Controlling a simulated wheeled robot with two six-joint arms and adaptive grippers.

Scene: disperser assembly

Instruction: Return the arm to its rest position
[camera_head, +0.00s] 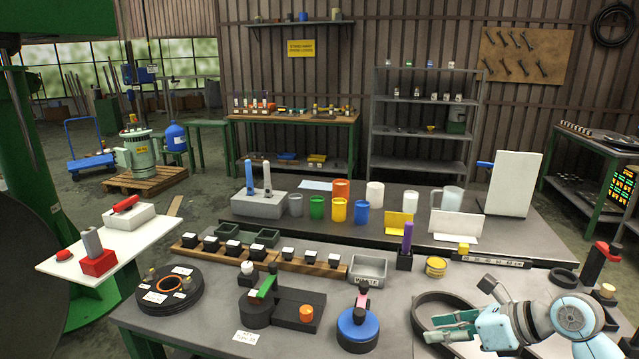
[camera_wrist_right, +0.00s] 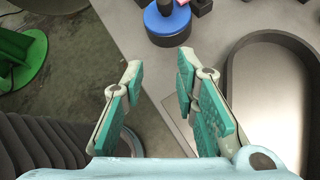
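My right arm comes in at the lower right of the head view. Its gripper (camera_head: 436,327) is over the front right part of the grey workbench (camera_head: 210,336), beside a dark-rimmed oval tray. In the right wrist view the gripper (camera_wrist_right: 160,68) has its two teal-padded fingers apart, with only bench edge and floor visible between them. It holds nothing. My left arm and gripper are not in the head view.
The oval tray (camera_wrist_right: 236,75) lies right of the gripper in the wrist view. A blue round base (camera_head: 358,333) stands left of it in the head view. Coloured cups (camera_head: 339,210), a metal bin (camera_head: 369,270) and a purple-handled tool (camera_head: 407,238) stand farther back.

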